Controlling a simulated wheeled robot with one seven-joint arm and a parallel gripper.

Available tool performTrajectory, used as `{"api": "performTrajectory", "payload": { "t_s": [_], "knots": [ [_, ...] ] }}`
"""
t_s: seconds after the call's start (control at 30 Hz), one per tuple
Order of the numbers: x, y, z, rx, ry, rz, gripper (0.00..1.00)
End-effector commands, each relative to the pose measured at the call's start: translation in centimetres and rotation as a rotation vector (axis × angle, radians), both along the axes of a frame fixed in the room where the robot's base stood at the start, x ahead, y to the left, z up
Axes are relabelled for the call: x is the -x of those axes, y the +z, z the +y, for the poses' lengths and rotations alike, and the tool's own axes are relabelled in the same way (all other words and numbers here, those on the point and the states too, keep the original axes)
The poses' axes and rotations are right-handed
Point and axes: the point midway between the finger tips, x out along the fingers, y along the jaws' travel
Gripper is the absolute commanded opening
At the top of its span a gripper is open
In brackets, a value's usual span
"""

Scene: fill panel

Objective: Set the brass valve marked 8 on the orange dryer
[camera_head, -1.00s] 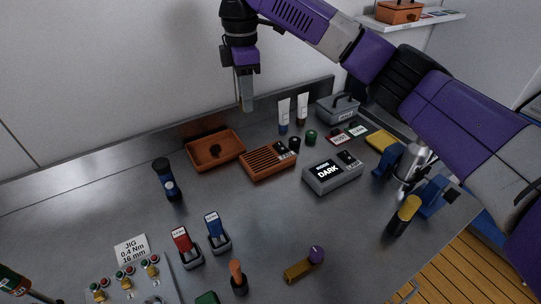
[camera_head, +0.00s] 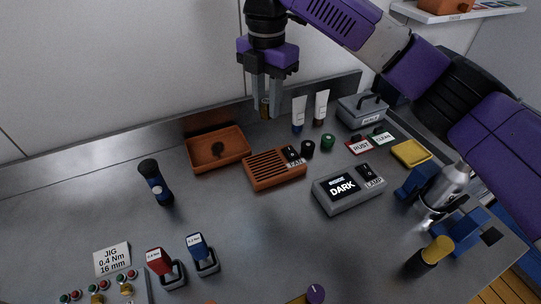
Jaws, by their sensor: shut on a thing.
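My gripper (camera_head: 266,113) hangs fingers-down at the back of the bench, in front of the back wall. It is shut on a small brass piece (camera_head: 264,107), apparently the brass valve; no 8 is readable on it. The orange slatted box labelled FAN (camera_head: 274,172), which I take for the orange dryer, sits on the bench below my gripper in the picture. Its grille top is bare, with a dark switch panel at its right end. My gripper is apart from it.
An orange tray (camera_head: 205,165) lies left of the dryer. White tubes (camera_head: 299,113), a black cap (camera_head: 308,148) and a green cap (camera_head: 328,141) stand right of it. A grey lamp box (camera_head: 350,203) is in front. The bench centre is clear.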

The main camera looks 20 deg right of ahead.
Motion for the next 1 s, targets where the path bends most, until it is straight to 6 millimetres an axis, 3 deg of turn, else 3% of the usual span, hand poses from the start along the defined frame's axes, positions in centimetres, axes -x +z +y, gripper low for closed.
{"api": "performTrajectory", "payload": {
  "t_s": [0.03,0.4,0.73,1.0],
  "knots": [
    [0.1,-1.6,0.1,-0.004,0.001,0.004,0.00],
    [0.1,-9.6,0.0,0.000,-0.002,0.001,0.00],
    [0.0,-12.3,0.0,0.000,-0.003,-0.001,0.00],
    [0.0,-15.7,0.0,0.000,-0.004,0.000,0.00]
  ]
}}
